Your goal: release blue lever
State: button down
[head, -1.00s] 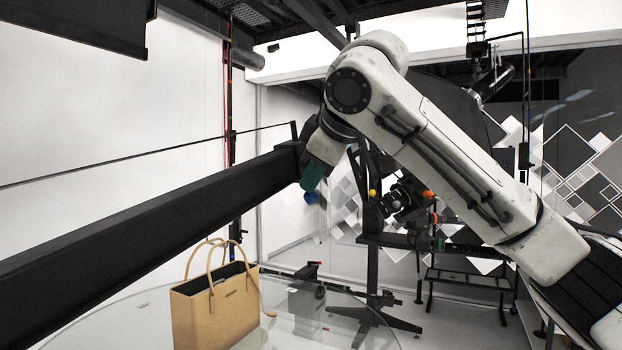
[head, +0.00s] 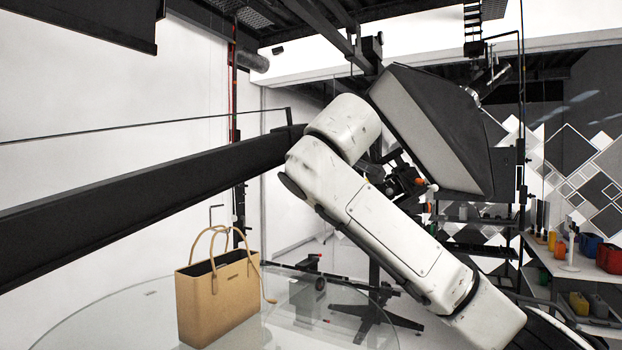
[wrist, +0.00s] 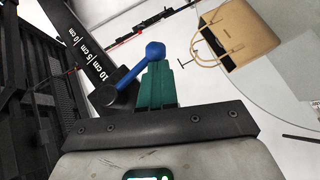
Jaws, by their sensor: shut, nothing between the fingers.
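The blue lever (wrist: 125,78) shows in the wrist view, with a round blue knob at its upper end and its lower end at a dark clamp on the black beam (wrist: 88,52). My gripper (wrist: 157,68) has green fingers, shut with nothing between them. Its fingertips appear right at the blue knob; I cannot tell whether they touch it. The lever slants up to the right in the wrist view. In the head view my own arm hides the gripper, and the lever does not show.
The long black beam also crosses the head view (head: 150,185). A tan handbag (head: 218,300) stands on the round glass turntable (head: 110,318). A large softbox lamp (head: 435,125) is at upper right. Shelves with colored containers (head: 608,258) stand at far right.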

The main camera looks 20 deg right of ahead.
jog(key=shift+w+d+f+n+t+h+b, duration=0.15)
jog(key=shift+w+d+n+t+h+b, duration=0.1)
jog(key=shift+d+n+t+h+b, duration=0.25)
jog(key=shift+a, duration=0.1)
dwell(0.3)
